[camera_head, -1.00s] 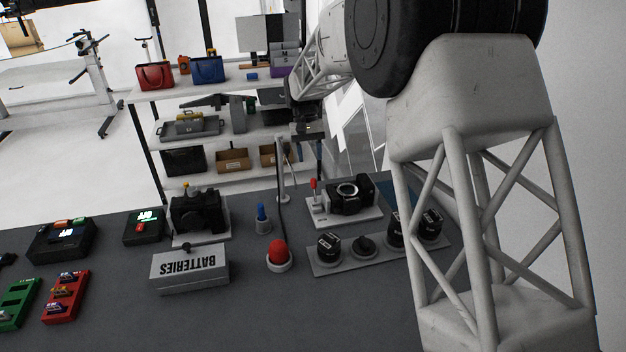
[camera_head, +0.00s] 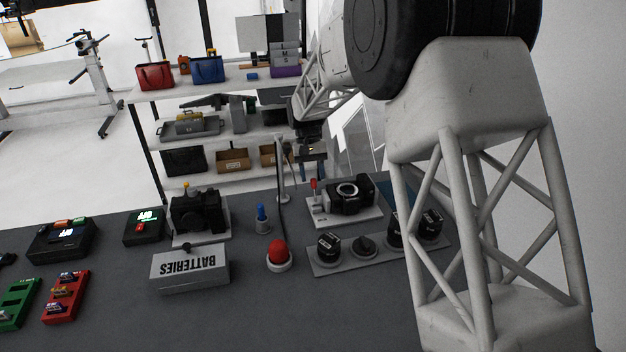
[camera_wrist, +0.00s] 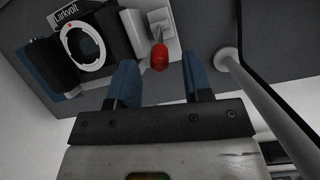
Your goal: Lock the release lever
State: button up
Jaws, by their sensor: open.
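The release lever (camera_head: 313,183) has a red tip and stands upright at the left end of the white camera mount. In the wrist view its red knob (camera_wrist: 159,57) shows just beyond and between the finger ends. A black and silver camera body (camera_head: 352,194) sits on the mount beside it, with its round lens opening visible in the wrist view (camera_wrist: 85,45). My gripper (camera_wrist: 160,82) is open, its two blue-sided fingers apart on either side of the knob's line. I cannot tell whether the fingers overlap the knob in depth. Nothing is held.
A thin upright post (camera_head: 281,170) stands left of the mount; its pole and round base (camera_wrist: 228,60) are close to the right finger. A lens tray (camera_head: 325,268), a red button (camera_head: 279,254), a blue-tipped holder (camera_head: 262,218) and a batteries box (camera_head: 190,268) lie in front.

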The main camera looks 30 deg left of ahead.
jog(key=shift+x, duration=0.95)
grip_shut()
